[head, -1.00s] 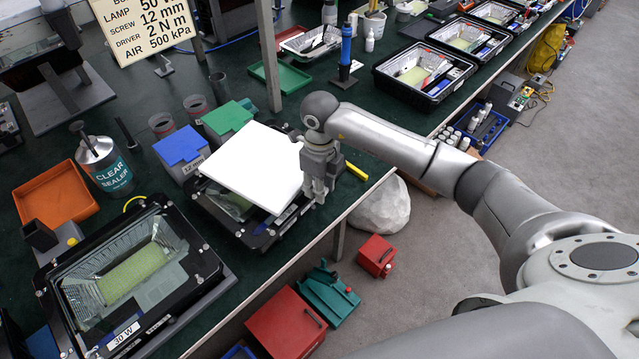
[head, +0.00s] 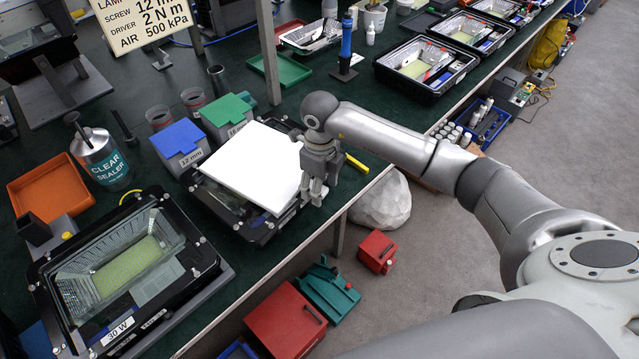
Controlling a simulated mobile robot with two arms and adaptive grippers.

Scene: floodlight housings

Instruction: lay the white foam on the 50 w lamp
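The white foam (head: 252,165) is a flat pale slab over a black-framed lamp (head: 257,235) near the middle of the bench. It hides most of that lamp; part of the glass and the front frame show below it. Whether foam and lamp touch is hard to tell. No wattage is readable on this lamp. My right gripper (head: 313,194) points down at the foam's right edge and appears shut on it; the exact contact is partly hidden. My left gripper is not in view.
An uncovered lamp marked 30 W (head: 125,265) stands at the lower left. A blue-lidded box (head: 182,150) and a green-lidded box (head: 226,115) stand close behind the foam. A sealer can (head: 101,160) and an orange tray (head: 50,190) are left. The bench edge runs close in front.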

